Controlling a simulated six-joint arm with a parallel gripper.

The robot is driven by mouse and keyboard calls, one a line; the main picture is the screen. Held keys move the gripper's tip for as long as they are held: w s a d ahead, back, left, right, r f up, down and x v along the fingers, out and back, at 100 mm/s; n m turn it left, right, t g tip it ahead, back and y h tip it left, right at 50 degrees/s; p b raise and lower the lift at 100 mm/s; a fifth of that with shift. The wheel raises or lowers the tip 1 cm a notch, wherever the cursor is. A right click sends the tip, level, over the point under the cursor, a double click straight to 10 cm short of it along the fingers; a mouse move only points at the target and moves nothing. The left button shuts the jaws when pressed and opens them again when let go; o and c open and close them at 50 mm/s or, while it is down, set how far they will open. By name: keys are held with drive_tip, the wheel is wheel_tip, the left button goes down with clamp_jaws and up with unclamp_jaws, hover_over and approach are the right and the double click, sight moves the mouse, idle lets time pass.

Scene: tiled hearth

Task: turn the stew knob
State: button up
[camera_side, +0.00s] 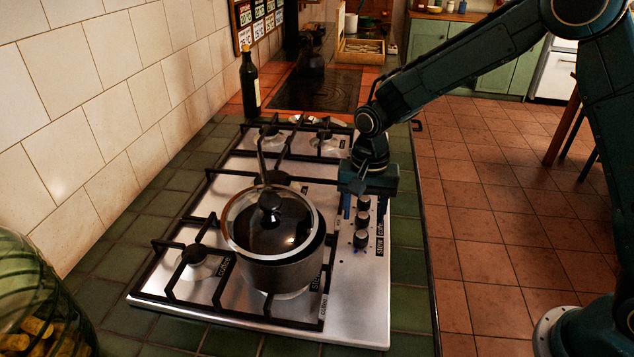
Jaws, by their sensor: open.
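A column of dark knobs runs down the right side of the steel stove (360,310). The nearest knob (360,239) has a dark label strip (380,240) beside it that seems to read "Stew" at its near end. A middle knob (362,219) and a farther knob (363,202) stand behind it. I cannot tell for sure which label belongs to which knob. My gripper (364,206) is open and points down over the far end of the column, around or just above the farthest visible knob. Contact cannot be made out. Any knob farther back is hidden by my gripper.
A pot (280,272) with a glass lid (285,238) stands on the near right burner, left of the knobs. Black grates (215,172) cover the stove. A dark bottle (250,85) stands behind, and a glass jar (30,285) stands at the near left.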

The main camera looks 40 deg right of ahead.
sight(361, 233)
drive_tip(key=shift+f, duration=3.15)
drive_tip(key=c, duration=1)
drive_tip(key=shift+n, duration=0.4)
drive_tip(key=n, duration=1.3)
drive_tip(key=shift+w, duration=0.1)
